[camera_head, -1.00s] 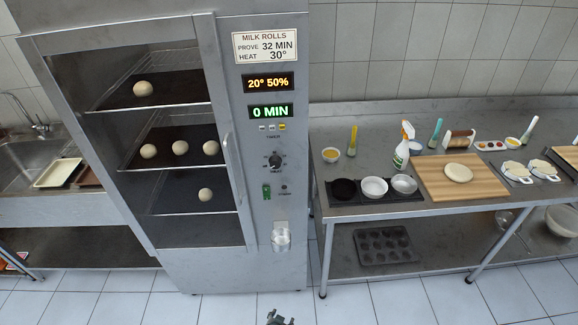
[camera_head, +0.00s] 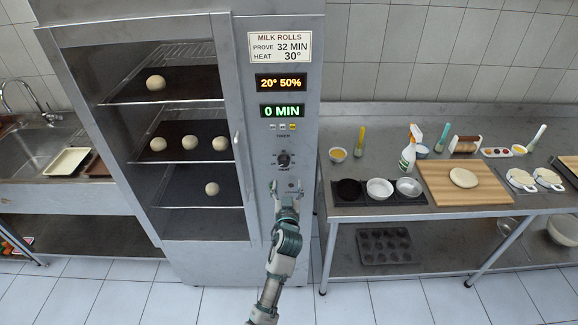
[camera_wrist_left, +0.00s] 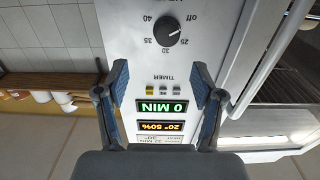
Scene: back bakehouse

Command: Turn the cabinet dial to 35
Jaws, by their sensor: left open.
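The cabinet dial (camera_head: 284,159) is a round black knob on the grey control panel, below the displays. In the left wrist view the dial (camera_wrist_left: 167,32) appears upside down, with marks off, 25, 30, 35 and 40 around it. My left gripper (camera_head: 287,187) is in front of the panel, just below the dial in the head view. My right gripper is not in view.
The sign (camera_head: 279,47) reads prove 32 min, heat 30°. The displays read 20° 50% (camera_head: 281,82) and 0 MIN (camera_head: 282,111), with timer buttons (camera_head: 284,127) below. A door handle (camera_head: 238,160) stands left of the panel. A steel table (camera_head: 400,212) with baking things is at right.

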